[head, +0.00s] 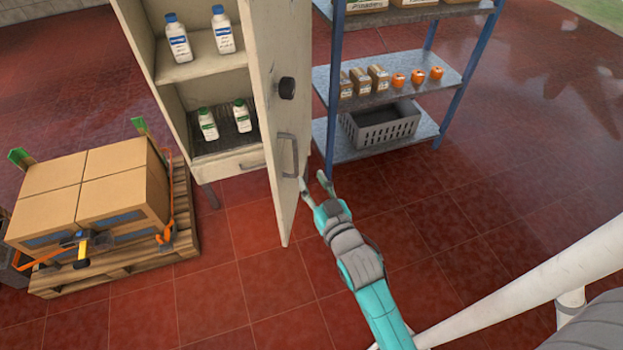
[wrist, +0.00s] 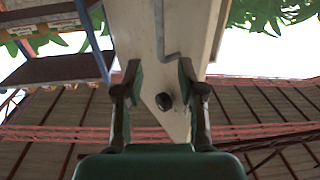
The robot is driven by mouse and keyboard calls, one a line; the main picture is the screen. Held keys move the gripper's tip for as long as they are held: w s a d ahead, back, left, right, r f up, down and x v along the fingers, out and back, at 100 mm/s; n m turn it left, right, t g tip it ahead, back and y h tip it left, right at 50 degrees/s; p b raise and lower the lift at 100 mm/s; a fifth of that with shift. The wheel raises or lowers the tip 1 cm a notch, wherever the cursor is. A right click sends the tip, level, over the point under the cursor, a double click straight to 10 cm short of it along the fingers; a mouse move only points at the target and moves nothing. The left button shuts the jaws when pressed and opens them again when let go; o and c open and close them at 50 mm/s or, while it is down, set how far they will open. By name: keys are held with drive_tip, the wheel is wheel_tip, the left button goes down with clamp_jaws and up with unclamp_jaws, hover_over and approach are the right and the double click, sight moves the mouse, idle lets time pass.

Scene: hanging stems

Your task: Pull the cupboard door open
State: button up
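The cupboard (head: 168,92) stands at the back, its pale door (head: 267,45) swung out towards the head camera so the shelves inside show. A grey bar handle (head: 288,155) is on the door, with a black round knob (head: 287,88) above it. My gripper (head: 313,182) is just right of the door's lower part, near the handle. In the wrist view my gripper (wrist: 158,68) has its fingers spread, with the door (wrist: 200,25), handle (wrist: 159,35) and knob (wrist: 163,101) seen between and beyond them. Nothing is gripped. Whether a finger touches the door cannot be told.
White bottles (head: 178,40) stand on the cupboard shelves. A blue-framed rack (head: 337,85) with a grey basket (head: 382,125) stands to the right. A pallet (head: 110,268) with cartons (head: 85,190) sits on the left. The red tiled floor is clear in front and right.

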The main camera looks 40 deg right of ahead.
drive_tip(key=shift+w+a+f, duration=0.1)
drive_tip(key=shift+f, duration=0.05)
drive_tip(key=c, duration=0.6)
drive_tip(key=f+n, duration=0.1)
drive_tip(key=w+a+f+n+g, duration=0.1)
drive_tip(key=f, duration=0.1)
drive_tip(key=w+a+f+n, duration=0.1)
drive_tip(key=n, duration=0.1)
drive_tip(key=shift+w+f+g, duration=0.1)
drive_tip(key=shift+f+g, duration=0.15)
drive_tip(key=shift+g, duration=0.15)
clamp_jaws()
drive_tip(key=w+d+n+g+h, duration=0.1)
drive_tip(key=w+d+n+h, duration=0.1)
drive_tip(key=w+n+h, duration=0.5)
drive_tip(key=shift+w+d+f+n+g, duration=0.3)
drive_tip(key=shift+w+d+n+g, duration=0.1)
drive_tip(key=shift+w+n, duration=0.7)
